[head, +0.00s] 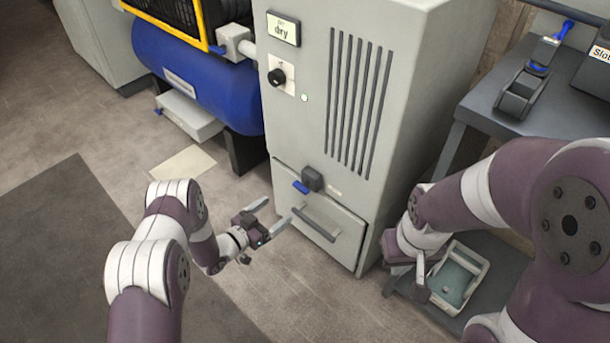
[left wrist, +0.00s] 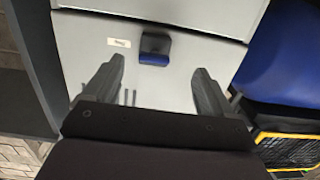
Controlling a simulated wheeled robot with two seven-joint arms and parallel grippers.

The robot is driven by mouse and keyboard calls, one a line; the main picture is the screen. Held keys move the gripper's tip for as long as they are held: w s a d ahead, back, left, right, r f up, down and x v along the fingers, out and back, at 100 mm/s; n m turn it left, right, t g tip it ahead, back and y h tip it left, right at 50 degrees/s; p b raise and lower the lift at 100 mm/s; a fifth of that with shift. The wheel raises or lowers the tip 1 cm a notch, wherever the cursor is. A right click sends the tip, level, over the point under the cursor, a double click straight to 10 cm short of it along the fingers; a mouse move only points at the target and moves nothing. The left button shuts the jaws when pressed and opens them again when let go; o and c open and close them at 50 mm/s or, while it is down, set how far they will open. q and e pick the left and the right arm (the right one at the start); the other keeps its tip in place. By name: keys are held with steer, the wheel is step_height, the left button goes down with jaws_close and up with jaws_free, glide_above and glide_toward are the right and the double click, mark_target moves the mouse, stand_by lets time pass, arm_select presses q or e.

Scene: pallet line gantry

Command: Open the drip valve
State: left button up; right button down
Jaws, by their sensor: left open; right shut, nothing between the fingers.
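The drip valve is a dark block (head: 313,178) with a blue lever (head: 301,187), low on the front of the grey cabinet, just above the drawer seam. In the left wrist view the block (left wrist: 155,43) and its lever (left wrist: 153,59) lie ahead, between the two fingers and beyond their tips. My left gripper (head: 273,215) is open and empty, below and left of the valve in the head view, with no visible contact. My right gripper (head: 421,285) is shut and empty, right of the cabinet, by a low tray.
A blue tank (head: 195,75) stands left. A grey table (head: 465,110) is at right. Floor in front is open.

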mark_target(298, 189)
arm_select(q)
steer(key=shift+t+h, duration=0.4)
steer(key=shift+h, duration=0.2)
steer(key=b+x, duration=0.1)
steer(key=x, duration=0.3)
steer(key=r+b+x, duration=0.1)
steer(key=b+x, duration=0.1)
steer(key=x, duration=0.2)
steer(key=b+x, duration=0.2)
steer(key=x, duration=0.2)
steer(key=shift+s+d+r, duration=0.1)
steer(key=shift+s+r, duration=0.1)
steer(key=shift+r, duration=0.15)
steer(key=shift+w+d+r+b, duration=0.2)
steer(key=shift+w+d+b, duration=0.1)
steer(key=shift+w, duration=0.05)
steer(key=c, duration=1)
steer(key=shift+o, duration=0.2)
